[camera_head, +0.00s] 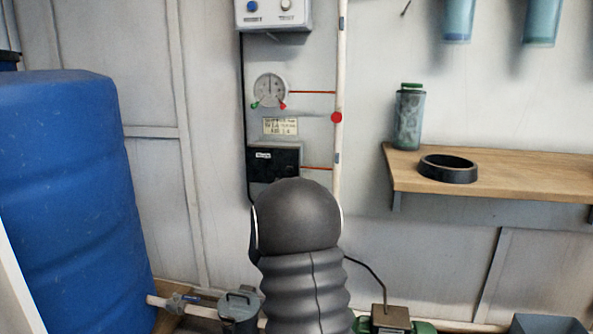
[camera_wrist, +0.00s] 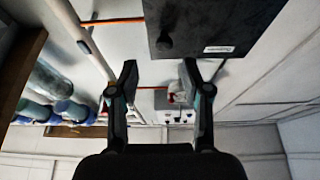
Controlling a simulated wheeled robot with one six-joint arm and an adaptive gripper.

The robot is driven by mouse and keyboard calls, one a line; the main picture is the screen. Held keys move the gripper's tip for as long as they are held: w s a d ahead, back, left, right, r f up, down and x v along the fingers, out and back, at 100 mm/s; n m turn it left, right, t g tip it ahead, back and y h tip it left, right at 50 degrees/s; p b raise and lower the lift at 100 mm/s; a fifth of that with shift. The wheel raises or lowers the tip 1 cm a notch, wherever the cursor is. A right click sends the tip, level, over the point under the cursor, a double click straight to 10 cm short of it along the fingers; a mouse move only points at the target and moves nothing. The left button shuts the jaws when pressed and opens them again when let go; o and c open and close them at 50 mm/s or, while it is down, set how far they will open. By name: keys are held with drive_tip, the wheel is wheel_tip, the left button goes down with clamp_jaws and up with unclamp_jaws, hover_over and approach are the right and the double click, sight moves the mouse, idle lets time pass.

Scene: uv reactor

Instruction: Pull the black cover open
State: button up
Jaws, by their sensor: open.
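The black cover (camera_head: 288,160) is a small dark panel with a white label, on the wall below a round gauge. My dark arm hides its lower part in the head view. In the wrist view, the black cover (camera_wrist: 225,25) fills the top middle, looks shut, and has a dark knob on its face and a white label near one edge. My gripper (camera_wrist: 159,76) is open and empty, its two fingers apart below the knob in the picture. I see no contact with the cover. In the head view my gripper is hidden behind my arm.
A round gauge (camera_head: 270,90) and a control box (camera_head: 272,13) are above the cover. A pale vertical pipe (camera_head: 338,140) with a red knob runs beside it. A blue barrel (camera_head: 75,190) stands left. A wooden shelf (camera_head: 520,175) at right holds a jar (camera_head: 408,118) and a black ring (camera_head: 448,170).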

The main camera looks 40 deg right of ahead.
sight(289, 170)
drive_tip(key=x, duration=0.7)
drive_tip(key=shift+w+a, duration=0.2)
